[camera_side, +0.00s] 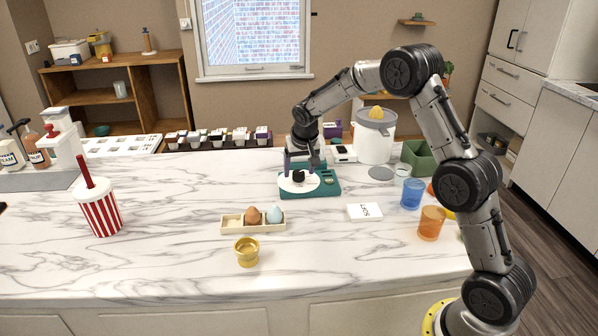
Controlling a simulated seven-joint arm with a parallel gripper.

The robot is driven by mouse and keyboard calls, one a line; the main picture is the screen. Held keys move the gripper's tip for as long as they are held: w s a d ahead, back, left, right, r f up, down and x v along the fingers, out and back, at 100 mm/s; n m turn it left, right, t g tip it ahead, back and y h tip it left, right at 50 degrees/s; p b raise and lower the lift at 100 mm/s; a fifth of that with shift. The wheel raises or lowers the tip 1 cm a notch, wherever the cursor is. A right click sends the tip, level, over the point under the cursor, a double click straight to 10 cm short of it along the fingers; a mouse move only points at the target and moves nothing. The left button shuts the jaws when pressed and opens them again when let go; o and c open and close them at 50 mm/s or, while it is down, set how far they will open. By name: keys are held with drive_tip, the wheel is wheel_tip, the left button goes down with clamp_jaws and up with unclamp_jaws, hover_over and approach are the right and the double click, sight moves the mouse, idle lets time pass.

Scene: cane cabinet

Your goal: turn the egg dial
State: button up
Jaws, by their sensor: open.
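The egg dial looks like a teal device (324,191) with a round white face and a dark knob (298,177) in its middle, lying flat on the marble counter. My gripper (301,167) points down right above the knob, with its fingers open. The fingertips are close to the knob; I cannot tell whether they touch it. The gripper hides the back part of the device. A wooden egg tray (232,222) in front holds a brown egg (252,215) and a pale blue egg (274,215). A gold egg cup (247,252) stands nearer the front edge.
A white card (364,212) lies to the right of the device. A blue cup (411,194), an orange cup (431,223) and a green bin (417,157) stand further right. A white juicer (374,137) stands behind. A striped cup (98,210) is at left. The front middle counter is mostly clear.

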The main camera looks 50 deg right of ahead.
drive_tip(key=shift+w+d+f, duration=0.15)
drive_tip(key=shift+w+f, duration=0.05)
drive_tip(key=shift+f, duration=0.4)
clamp_jaws()
